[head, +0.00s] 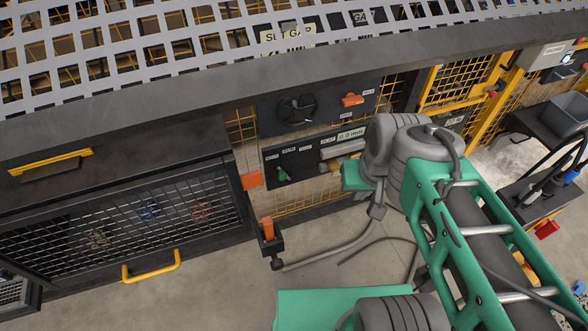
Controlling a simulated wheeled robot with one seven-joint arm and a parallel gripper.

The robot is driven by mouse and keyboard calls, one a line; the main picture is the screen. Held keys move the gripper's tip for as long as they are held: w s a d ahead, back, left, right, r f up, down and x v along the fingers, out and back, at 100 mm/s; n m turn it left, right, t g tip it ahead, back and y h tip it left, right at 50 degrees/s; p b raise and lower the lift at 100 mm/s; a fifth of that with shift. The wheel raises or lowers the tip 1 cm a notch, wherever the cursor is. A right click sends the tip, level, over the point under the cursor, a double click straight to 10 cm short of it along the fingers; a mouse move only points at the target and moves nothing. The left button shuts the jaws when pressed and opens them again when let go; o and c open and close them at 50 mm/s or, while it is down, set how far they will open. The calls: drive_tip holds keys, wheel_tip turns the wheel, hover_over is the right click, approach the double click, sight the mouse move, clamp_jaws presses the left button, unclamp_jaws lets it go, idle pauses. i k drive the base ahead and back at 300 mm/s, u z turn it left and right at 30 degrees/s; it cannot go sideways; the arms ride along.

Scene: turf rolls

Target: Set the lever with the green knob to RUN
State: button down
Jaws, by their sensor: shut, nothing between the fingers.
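The lever with the green knob (282,174) is on a dark panel (300,172) low on the machine front, in the middle of the head view. Its knob hangs at the left part of the panel, below a row of small white labels. The labels are too small to read surely, so I cannot tell which setting the lever is at. My gripper (327,166) is at the panel's right part, to the right of the green knob and apart from it. It is shut and empty. My wrist hides the panel's right end.
Above is a panel with a black rotary knob (297,108) and an orange switch (352,99). A perforated shelf (150,50) overhangs at the top. A mesh-fronted cabinet (120,215) with a yellow handle stands left. An orange block (267,228) sits in a black holder below the panel.

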sight(282, 175)
drive_tip(key=u, duration=0.45)
drive_tip(key=k, duration=1.15)
drive_tip(key=u, duration=1.3)
drive_tip(key=i, duration=0.75)
drive_tip(key=z, duration=0.6)
